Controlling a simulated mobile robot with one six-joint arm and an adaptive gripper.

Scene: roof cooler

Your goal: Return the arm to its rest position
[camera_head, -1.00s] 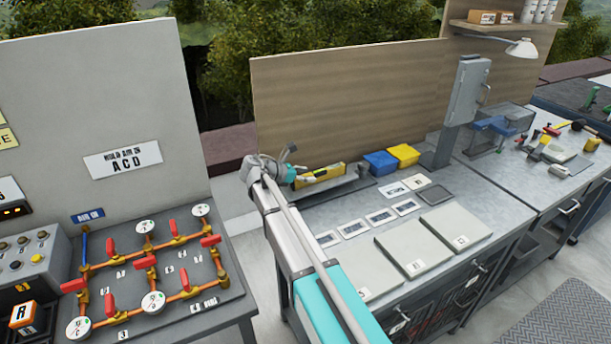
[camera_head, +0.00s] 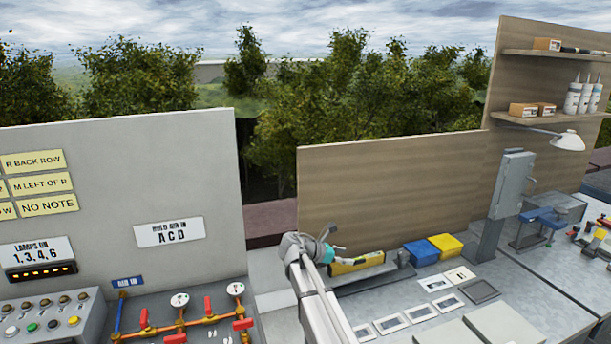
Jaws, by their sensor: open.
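My arm (camera_head: 318,305) reaches up from the bottom edge of the head view, with its teal and grey wrist (camera_head: 305,250) at the far end. My gripper (camera_head: 334,241) is small and dark at the tip, open, with nothing seen in it. It is in front of the wood back panel, just left of and above a yellow level-like bar (camera_head: 357,263) on the workbench. Whether it touches the bar cannot be told.
A workbench (camera_head: 400,290) on the right holds a blue bin (camera_head: 421,252), a yellow bin (camera_head: 446,246), framed cards and a grey post box (camera_head: 511,185). On the left are a valve panel (camera_head: 185,325) with red handles and a lamp button box (camera_head: 50,318).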

